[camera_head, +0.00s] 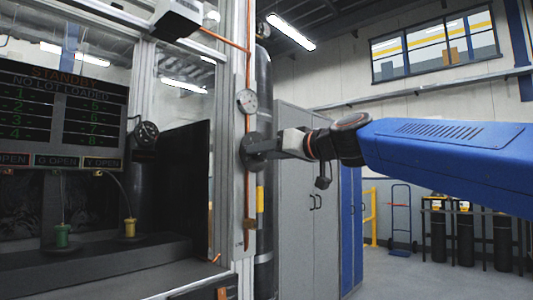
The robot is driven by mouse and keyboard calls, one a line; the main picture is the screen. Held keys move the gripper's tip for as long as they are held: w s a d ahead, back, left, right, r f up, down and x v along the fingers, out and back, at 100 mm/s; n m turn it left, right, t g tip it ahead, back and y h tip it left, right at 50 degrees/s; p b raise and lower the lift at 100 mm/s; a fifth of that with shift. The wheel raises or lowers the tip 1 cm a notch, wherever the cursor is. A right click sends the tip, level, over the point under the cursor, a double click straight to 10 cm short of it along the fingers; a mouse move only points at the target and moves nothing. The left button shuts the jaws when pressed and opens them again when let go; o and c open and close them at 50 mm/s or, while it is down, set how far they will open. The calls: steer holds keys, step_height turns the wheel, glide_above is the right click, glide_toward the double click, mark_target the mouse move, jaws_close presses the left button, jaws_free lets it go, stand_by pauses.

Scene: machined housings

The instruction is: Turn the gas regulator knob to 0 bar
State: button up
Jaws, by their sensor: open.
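The gas regulator knob (250,160) appears as a dark round disc on the metal post beside the copper pipe, partly hidden behind my gripper. My gripper (263,147) comes in from the right at the end of the blue arm, with its dark fingers at the knob. The jaws are open. I cannot tell whether the fingers touch the knob or straddle it. A round white-faced pressure gauge (247,100) sits on the pipe just above the knob. Its reading and the knob's markings are too small to tell.
A machine enclosure with a status display (62,110) reading STANDBY stands at left, with a black round dial-like part (146,133) on its frame. A tall dark cylinder (264,85) stands behind the post. Grey cabinets (308,200) stand behind my gripper. Open floor (400,275) lies at lower right.

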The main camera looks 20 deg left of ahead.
steer(key=shift+d, duration=0.1)
steer(key=v, duration=1.7)
steer(key=shift+d, duration=0.1)
steer(key=s+d+f+m+h, duration=0.1)
steer(key=d+f+m+h, duration=0.15)
steer(key=d+f, duration=0.45)
steer(key=s+d+f+m+h, duration=0.1)
steer(key=d+f+h, duration=0.2)
steer(key=f, duration=0.8)
steer(key=s+d+f+m+g+h, duration=0.1)
steer(key=s+d+f+m+h, duration=0.1)
steer(key=s+d+f, duration=0.4)
steer(key=s+d+f+m+g+h, duration=0.1)
steer(key=s+d+f+m+h, duration=0.2)
steer(key=d+f, duration=0.9)
steer(key=s+d+f+m+g+h, duration=0.1)
steer(key=s+d+f+h, duration=0.4)
steer(key=f, duration=1.6)
steer(key=s+d+m, duration=0.1)
steer(key=s+d, duration=0.3)
steer(key=shift+s+d, duration=0.3)
steer(key=shift+d, duration=0.05)
